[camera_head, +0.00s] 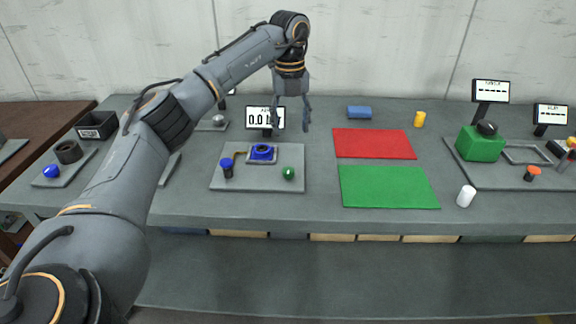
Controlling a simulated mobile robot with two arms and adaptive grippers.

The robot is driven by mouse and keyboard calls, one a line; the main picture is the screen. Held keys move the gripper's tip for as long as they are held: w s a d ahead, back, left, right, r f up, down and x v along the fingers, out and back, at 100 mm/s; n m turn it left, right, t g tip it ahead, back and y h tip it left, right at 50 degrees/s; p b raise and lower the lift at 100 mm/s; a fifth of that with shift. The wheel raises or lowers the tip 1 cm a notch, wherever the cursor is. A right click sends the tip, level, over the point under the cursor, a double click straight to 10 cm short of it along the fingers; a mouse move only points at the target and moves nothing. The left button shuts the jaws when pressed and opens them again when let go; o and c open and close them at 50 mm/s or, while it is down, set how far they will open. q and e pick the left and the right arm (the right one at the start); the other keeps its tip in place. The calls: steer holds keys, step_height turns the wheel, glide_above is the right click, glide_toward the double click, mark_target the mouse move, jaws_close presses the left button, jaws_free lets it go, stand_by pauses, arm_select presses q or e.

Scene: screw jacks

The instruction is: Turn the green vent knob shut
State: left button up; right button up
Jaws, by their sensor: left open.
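The green vent knob (289,173) is a small round knob on the right part of a grey base plate (232,182) near the middle of the bench. On the same plate are a blue jack part (262,152) on a small grey block and a blue knob (227,168) at the left. My left gripper (292,122) hangs open and empty, fingers pointing down, above the back edge of the plate, behind the green knob and apart from it. My right gripper is not in view.
A display (266,117) stands behind the plate, close to my left gripper. Red (374,144) and green (388,187) mats lie to the right. A green box (480,145) stands on the far right plate. A white cylinder (466,196) is near the front edge.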

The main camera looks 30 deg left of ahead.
mark_target(288, 170)
arm_select(q)
steer(key=f, duration=0.4)
steer(key=f+p, duration=0.1)
steer(key=f, duration=0.4)
steer(key=f+p, duration=0.1)
steer(key=f, duration=0.3)
steer(key=shift+s+a+f, duration=0.1)
steer(key=shift+a+f, duration=0.15)
steer(key=shift+a, duration=0.05)
steer(key=c, duration=1.2)
steer(key=shift+o, duration=0.2)
